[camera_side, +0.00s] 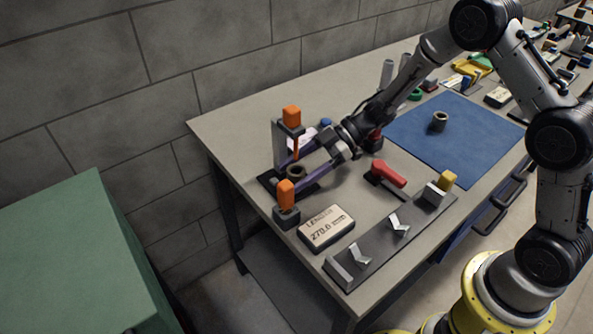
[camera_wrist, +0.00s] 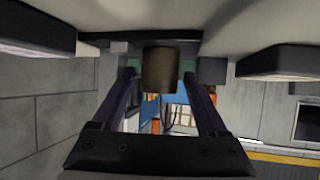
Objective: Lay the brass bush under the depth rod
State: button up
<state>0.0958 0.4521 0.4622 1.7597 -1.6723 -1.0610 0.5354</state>
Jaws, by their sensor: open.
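A dark brass bush (camera_side: 296,171) stands upright on the dark base of the depth gauge (camera_side: 279,145), at the left part of the bench. The orange depth rod (camera_side: 296,146) hangs from the gauge's arm, just above the bush in the side view; whether they touch is unclear. My gripper (camera_side: 287,171) is open, its two long purple fingers reaching in from the right, one on each side of the bush. In the wrist view the bush (camera_wrist: 160,69) is between the fingers, with a gap on both sides.
A second bush-like ring (camera_side: 439,121) stands on the blue mat (camera_side: 460,140). An orange-capped block (camera_side: 286,203) is close in front of the gauge. A length display (camera_side: 326,229), a dark rail with V-supports (camera_side: 375,250) and a red-handled clamp (camera_side: 386,174) lie nearby.

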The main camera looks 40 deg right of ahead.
jog(key=shift+w+d, duration=0.1)
jog(key=v, duration=1.3)
jog(key=shift+d+r, duration=0.25)
